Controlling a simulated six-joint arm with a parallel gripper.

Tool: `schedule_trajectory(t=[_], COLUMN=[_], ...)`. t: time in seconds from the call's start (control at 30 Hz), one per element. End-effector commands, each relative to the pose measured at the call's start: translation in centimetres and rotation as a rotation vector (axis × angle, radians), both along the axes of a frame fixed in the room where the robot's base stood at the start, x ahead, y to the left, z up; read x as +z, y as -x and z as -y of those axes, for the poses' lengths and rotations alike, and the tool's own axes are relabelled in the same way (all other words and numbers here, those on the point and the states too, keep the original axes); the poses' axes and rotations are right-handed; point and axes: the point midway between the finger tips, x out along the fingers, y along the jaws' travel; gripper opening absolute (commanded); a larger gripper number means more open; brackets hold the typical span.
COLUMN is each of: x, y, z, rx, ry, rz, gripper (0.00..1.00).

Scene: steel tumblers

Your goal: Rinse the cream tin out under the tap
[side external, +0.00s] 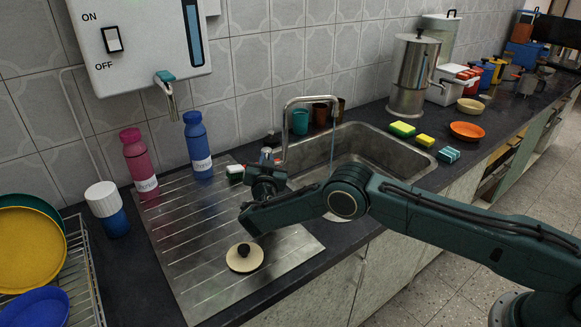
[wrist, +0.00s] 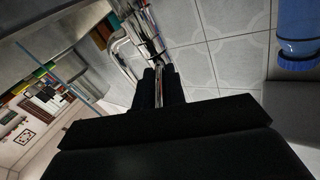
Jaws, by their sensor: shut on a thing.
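My gripper (side external: 266,172) is at the foot of the chrome tap (side external: 296,100), on the left edge of the sink. In the wrist view my gripper (wrist: 158,88) is shut on a slim chrome part that looks like the tap lever (wrist: 157,92). A thin blue stream of water (side external: 331,135) falls from the spout into the sink (side external: 372,150). A round cream lid (side external: 244,262) with a black knob lies on the drainboard near its front edge. I cannot make out the cream tin; part of the sink is hidden behind my arm.
A pink bottle (side external: 138,160), a blue bottle (side external: 198,150) and a white-topped blue jar (side external: 107,210) stand at left. Sponges (side external: 402,129) lie right of the sink. A dish rack (side external: 93,285) is at lower left. The drainboard (side external: 190,235) is mostly clear.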

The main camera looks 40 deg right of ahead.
Motion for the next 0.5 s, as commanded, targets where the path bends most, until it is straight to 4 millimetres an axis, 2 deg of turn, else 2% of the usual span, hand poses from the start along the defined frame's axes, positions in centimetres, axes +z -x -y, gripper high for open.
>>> schedule_trajectory(t=[0.3, 0.33, 0.4, 0.43, 0.5], x=[0.22, 0.22, 0.20, 0.19, 0.15], y=[-0.11, -0.11, -0.10, -0.08, -0.07], z=[0.03, 0.03, 0.04, 0.04, 0.03], rx=[-0.003, -0.003, -0.003, -0.003, -0.004], ry=[-0.005, -0.005, -0.004, -0.004, -0.004], rz=[0.004, 0.004, 0.003, 0.003, 0.001], gripper=[0.00, 0.16, 0.30, 0.34, 0.34])
